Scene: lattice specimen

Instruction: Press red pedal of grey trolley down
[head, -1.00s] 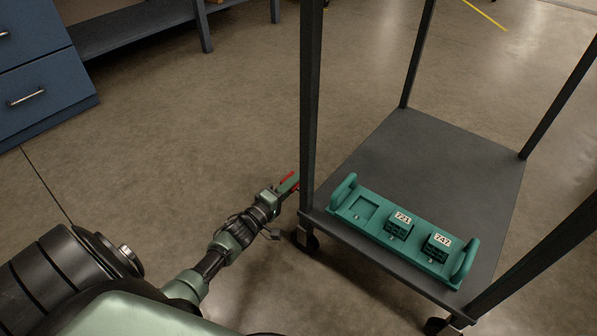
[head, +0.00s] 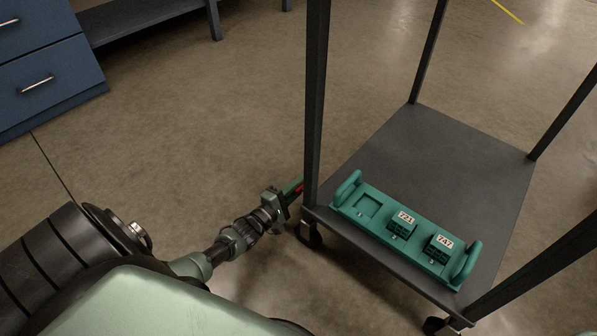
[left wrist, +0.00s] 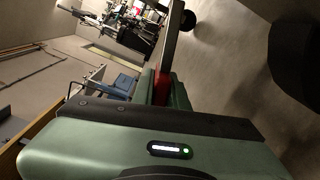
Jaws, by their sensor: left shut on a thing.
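The grey trolley (head: 425,160) stands at the right in the head view, with a flat lower shelf and dark upright posts. A small red part, which appears to be its red pedal (head: 299,187), shows by the near-left post. My left gripper (head: 293,188) is down low beside that post, its green fingers around the red part. In the left wrist view the red pedal (left wrist: 162,88) lies between the fingers, and the gripper is shut on it. Most of the pedal is hidden by the fingers. My right gripper is not in view.
A teal tray (head: 384,232) with two handles lies on the trolley shelf, holding blocks labelled 721 (head: 403,224) and 747 (head: 440,248); its left slot is empty. Trolley casters (head: 308,234) rest on the floor. A blue drawer cabinet (head: 45,75) stands at upper left. Floor between is clear.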

